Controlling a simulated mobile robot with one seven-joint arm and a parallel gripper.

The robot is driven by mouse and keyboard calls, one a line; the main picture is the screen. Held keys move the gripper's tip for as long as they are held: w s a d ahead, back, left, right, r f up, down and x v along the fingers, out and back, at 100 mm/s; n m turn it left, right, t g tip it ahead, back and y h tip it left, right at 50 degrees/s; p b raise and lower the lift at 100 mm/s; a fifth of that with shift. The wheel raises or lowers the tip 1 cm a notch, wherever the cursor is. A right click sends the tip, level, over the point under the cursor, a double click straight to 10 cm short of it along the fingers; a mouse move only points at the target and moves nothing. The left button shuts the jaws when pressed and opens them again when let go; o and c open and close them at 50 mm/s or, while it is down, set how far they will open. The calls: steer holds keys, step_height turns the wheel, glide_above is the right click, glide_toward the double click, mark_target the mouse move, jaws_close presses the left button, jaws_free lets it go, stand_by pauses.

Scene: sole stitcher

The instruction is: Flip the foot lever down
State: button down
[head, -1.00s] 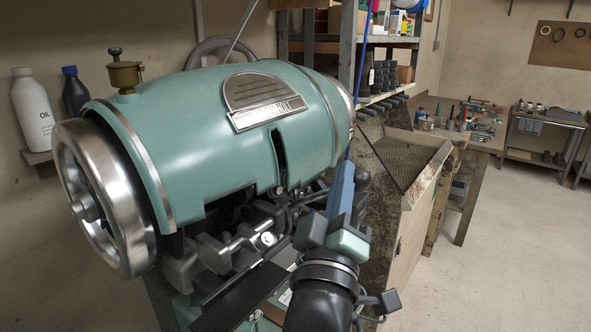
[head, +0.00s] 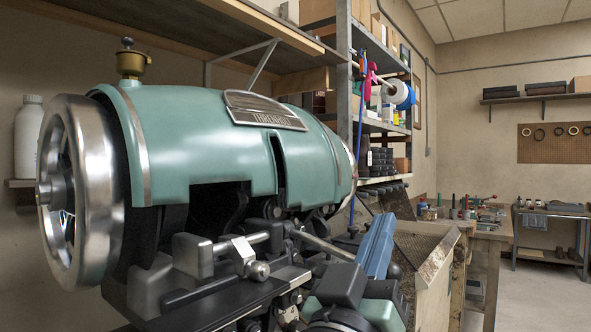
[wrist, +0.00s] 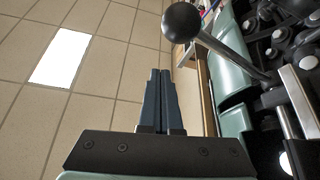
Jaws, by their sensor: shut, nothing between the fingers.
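In the wrist view, a lever with a round black ball knob (wrist: 183,22) on a metal rod (wrist: 230,52) runs up and left from the machine. I take it to be the foot lever. My gripper (wrist: 160,72) is shut and empty; its dark fingers lie to the left of the rod, with the knob beyond their tips. In the head view, my blue gripper (head: 382,222) points up at the machine's right front.
The green stitcher body (head: 215,145) and its handwheel (head: 82,190) fill the left. Metal linkages (head: 225,255) crowd the space below the body. A shelf rack (head: 375,125) and a workbench (head: 480,232) stand behind to the right. Floor is open at far right.

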step_height(320, 180, down, 8)
steer(key=m+g+h+b, duration=0.1)
steer(key=m+h+b, duration=0.1)
steer(key=b, duration=0.9)
steer(key=shift+a+m+g+h, duration=0.25)
steer(key=shift+m+g+h, duration=0.05)
steer(key=shift+m, duration=0.6)
step_height(320, 180, up, 6)
steer(key=s+p, duration=0.1)
steer(key=p, duration=0.3)
steer(key=b+v, duration=0.2)
steer(key=v, duration=0.9)
steer(key=shift+w+a, duration=0.15)
steer(key=shift+a, duration=0.25)
steer(key=shift+r, duration=0.15)
